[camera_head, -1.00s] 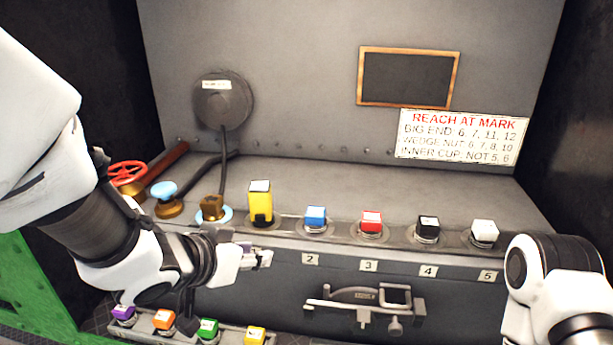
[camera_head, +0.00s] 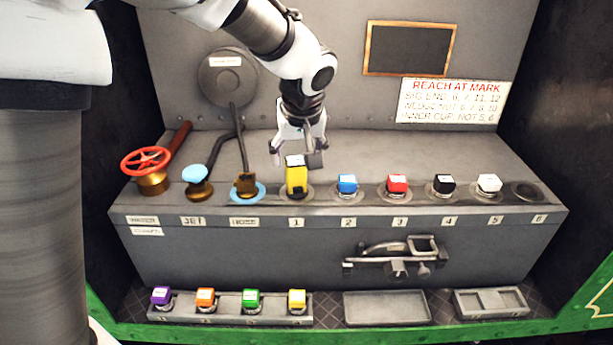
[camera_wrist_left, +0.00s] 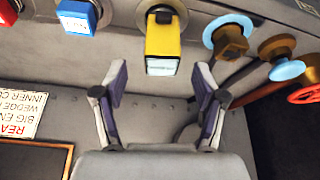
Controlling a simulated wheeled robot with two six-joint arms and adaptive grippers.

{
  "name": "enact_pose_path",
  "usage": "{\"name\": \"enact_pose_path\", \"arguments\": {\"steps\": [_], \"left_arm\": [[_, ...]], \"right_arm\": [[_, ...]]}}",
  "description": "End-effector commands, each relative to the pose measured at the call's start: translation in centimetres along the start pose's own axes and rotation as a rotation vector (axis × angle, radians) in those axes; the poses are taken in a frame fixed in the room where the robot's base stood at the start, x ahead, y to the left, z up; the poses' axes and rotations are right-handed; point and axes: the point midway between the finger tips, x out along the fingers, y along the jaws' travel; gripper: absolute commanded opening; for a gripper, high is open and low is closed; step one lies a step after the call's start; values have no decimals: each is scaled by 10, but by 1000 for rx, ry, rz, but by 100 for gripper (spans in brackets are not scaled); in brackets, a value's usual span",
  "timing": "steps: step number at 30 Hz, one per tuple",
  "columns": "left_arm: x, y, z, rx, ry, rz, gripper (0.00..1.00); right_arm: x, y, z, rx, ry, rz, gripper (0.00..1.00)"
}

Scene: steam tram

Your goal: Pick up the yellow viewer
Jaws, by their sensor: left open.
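The yellow viewer (camera_head: 297,180) is a tall yellow block with a pale top and a dark patch low on its front. It stands upright at place 1 on the grey ledge. My left gripper (camera_head: 298,160) is open above and just behind it, fingers pointing down. In the left wrist view the yellow viewer (camera_wrist_left: 162,42) lies ahead of the open left fingers (camera_wrist_left: 160,85), roughly centred between them and not gripped. My right gripper is not in view.
Blue (camera_head: 347,185), red (camera_head: 397,185), black (camera_head: 443,185) and white (camera_head: 489,184) blocks stand to the right. A brass fitting (camera_head: 246,185), a blue-topped knob (camera_head: 197,182) and a red handwheel (camera_head: 146,161) stand left. A lower rack (camera_head: 232,320) holds several coloured blocks.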

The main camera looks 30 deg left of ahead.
Motion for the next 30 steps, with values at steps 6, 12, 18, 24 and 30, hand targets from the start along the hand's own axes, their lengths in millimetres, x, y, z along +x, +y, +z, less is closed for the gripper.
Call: {"name": "enact_pose_path", "arguments": {"steps": [6,12,18,24,30], "left_arm": [[29,-4,0,4,-5,-1,71],[64,-8,-1,5,-2,0,71],[69,-7,-1,4,1,1,71],[69,-7,-1,5,1,1,18],[69,-7,-1,5,1,2,0]], "right_arm": [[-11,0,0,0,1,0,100],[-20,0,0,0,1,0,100],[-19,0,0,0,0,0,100],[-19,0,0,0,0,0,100],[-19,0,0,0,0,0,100]]}}
